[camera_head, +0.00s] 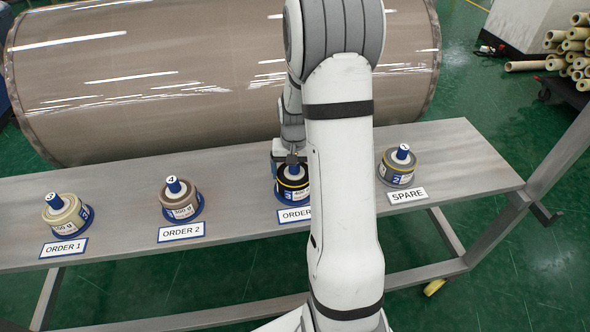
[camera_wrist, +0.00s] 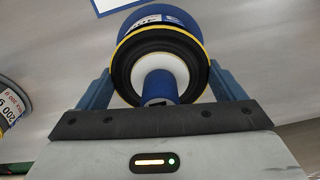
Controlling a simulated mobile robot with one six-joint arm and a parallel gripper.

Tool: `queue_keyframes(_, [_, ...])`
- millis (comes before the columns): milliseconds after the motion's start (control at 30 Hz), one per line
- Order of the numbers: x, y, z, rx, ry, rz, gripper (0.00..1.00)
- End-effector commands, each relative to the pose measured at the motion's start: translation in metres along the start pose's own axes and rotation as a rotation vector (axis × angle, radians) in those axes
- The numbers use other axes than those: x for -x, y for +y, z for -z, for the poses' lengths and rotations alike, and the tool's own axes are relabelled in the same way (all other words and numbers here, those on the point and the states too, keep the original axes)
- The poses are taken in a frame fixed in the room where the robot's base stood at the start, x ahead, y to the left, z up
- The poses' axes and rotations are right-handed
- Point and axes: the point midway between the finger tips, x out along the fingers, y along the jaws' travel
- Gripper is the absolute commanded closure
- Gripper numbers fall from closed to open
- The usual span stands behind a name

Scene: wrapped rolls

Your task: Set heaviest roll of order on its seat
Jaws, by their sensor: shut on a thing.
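A black roll with a yellow rim and blue core (camera_head: 292,186) stands upright at the third place on the bench, by the partly hidden ORDER 3 plate (camera_head: 293,215). My gripper (camera_head: 290,160) comes down on it from above. In the wrist view, the two blue fingers of my gripper (camera_wrist: 165,78) are shut around the sides of the black roll (camera_wrist: 125,62). I cannot tell whether it touches its seat. A cream roll (camera_head: 66,217) stands at ORDER 1 and a brown roll (camera_head: 181,202) at ORDER 2. A grey roll (camera_head: 396,170) stands at SPARE. Their weight labels are hard to read.
The grey bench (camera_head: 120,205) has bare room between the rolls. A large wrapped brown roll (camera_head: 180,90) lies close behind it. My arm hides part of the bench right of the held roll. Cardboard tubes (camera_head: 570,50) are stacked at the far right.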

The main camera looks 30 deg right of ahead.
Motion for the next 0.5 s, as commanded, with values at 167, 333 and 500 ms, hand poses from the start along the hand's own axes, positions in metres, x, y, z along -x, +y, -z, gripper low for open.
queue_keyframes(167, [0.0007,0.0001,0.0004,0.000,0.001,0.000,0.46])
queue_keyframes(333, [0.0007,0.0002,0.0005,-0.001,0.001,0.000,0.02])
queue_keyframes(500, [0.0005,0.0004,0.0003,-0.001,0.001,0.000,0.00])
